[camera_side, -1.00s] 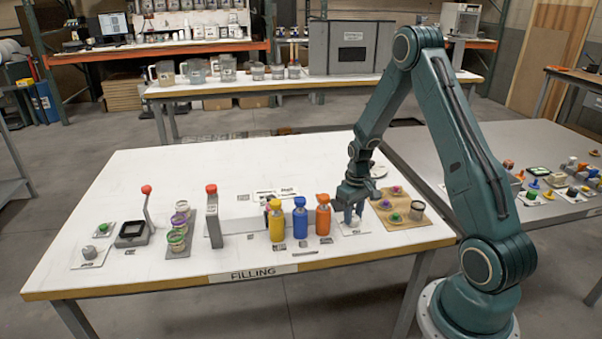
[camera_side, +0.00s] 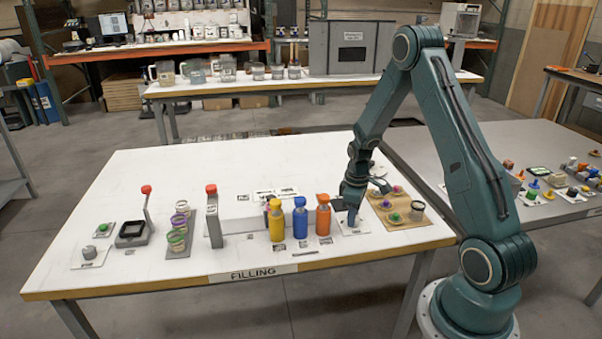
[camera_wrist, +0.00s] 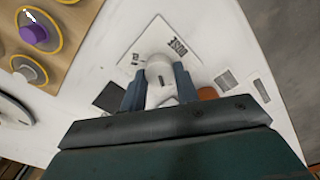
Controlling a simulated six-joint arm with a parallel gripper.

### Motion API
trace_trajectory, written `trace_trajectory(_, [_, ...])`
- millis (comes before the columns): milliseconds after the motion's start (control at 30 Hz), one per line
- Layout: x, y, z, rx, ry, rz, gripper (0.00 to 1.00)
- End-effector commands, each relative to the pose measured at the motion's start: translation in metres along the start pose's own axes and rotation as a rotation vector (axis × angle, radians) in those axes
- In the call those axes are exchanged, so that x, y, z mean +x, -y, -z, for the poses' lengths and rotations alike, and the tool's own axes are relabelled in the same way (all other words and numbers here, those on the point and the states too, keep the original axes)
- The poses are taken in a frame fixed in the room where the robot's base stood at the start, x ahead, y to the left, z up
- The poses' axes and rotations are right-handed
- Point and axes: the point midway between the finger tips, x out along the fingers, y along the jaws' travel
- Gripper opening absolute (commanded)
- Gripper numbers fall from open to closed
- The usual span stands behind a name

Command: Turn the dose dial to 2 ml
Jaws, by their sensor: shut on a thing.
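The dose dial (camera_wrist: 160,72) is a pale grey-white knob on a white plate (camera_wrist: 150,38) printed "DOSE", seen in the wrist view. My gripper (camera_wrist: 159,88) is shut on it, with one dark blue finger on each side of the knob. In the side view my gripper (camera_side: 351,217) points down at the plate (camera_side: 353,229) near the table's front right, and it hides the dial there. The scale marks are too small to read, so I cannot tell the dial's setting.
Orange (camera_side: 323,216), blue (camera_side: 300,219) and yellow (camera_side: 276,221) bottles stand close left of my gripper. A brown board (camera_side: 402,224) with coloured knobs and a cup lies close on the right. The white table (camera_side: 130,180) is clear at the back left.

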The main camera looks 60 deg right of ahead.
Motion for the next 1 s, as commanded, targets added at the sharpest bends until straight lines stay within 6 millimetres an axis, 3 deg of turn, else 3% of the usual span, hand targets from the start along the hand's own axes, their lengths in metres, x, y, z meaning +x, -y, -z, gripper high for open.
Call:
trace_trajectory(233, [-0.001,0.000,0.001,-0.002,-0.002,-0.001,0.07])
trace_trajectory(267, [-0.001,0.000,0.001,-0.002,-0.002,-0.001,0.32])
trace_trajectory(367, [-0.001,0.000,0.001,-0.002,-0.002,-0.001,0.52])
trace_trajectory(767, [-0.002,0.000,0.000,0.000,-0.001,-0.001,0.52])
trace_trajectory(1000, [-0.017,-0.001,0.001,0.000,-0.002,-0.002,0.52])
